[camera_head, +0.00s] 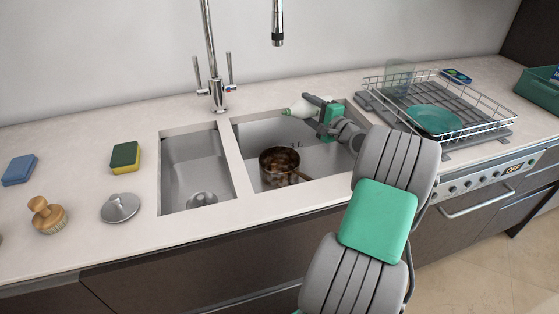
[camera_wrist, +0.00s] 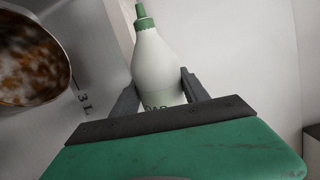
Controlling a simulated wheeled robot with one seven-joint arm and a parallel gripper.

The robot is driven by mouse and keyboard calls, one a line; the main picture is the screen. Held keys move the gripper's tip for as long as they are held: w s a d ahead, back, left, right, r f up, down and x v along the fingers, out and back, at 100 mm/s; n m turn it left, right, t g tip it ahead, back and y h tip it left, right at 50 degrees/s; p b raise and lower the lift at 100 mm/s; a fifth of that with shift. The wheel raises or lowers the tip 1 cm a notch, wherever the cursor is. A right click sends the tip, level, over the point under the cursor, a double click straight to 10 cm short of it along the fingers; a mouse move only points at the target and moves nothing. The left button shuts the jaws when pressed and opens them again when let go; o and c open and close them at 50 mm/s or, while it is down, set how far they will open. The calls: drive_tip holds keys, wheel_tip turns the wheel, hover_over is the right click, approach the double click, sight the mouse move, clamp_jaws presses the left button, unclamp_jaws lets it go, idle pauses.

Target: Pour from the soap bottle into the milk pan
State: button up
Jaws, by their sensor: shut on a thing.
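The soap bottle (camera_head: 301,108) is white with a green cap and lies tilted in my gripper (camera_head: 328,112) above the right sink basin. In the wrist view the soap bottle (camera_wrist: 160,65) sits between the two fingers of my gripper (camera_wrist: 158,92), with its green nozzle pointing away. The milk pan (camera_head: 279,165) stands in the right basin, below and left of the bottle, brown and stained inside. Its rim and mottled brown inside also show at the left of the wrist view (camera_wrist: 30,62). The bottle and pan are apart. No liquid is visible leaving the nozzle.
A tall faucet (camera_head: 213,70) stands behind the basins. The dish rack (camera_head: 470,125) with a teal bowl (camera_head: 434,119) is at right. A sponge (camera_head: 125,157), a wooden brush (camera_head: 47,215) and a metal sink plug (camera_head: 120,207) lie on the left counter. The left basin (camera_head: 195,165) is mostly clear.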

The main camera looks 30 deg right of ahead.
drive_tip(key=shift+r, duration=0.1)
idle(0.3)
drive_tip(key=shift+r+n+b, duration=0.35)
drive_tip(key=shift+r+n, duration=0.05)
drive_tip(key=shift+n, duration=0.1)
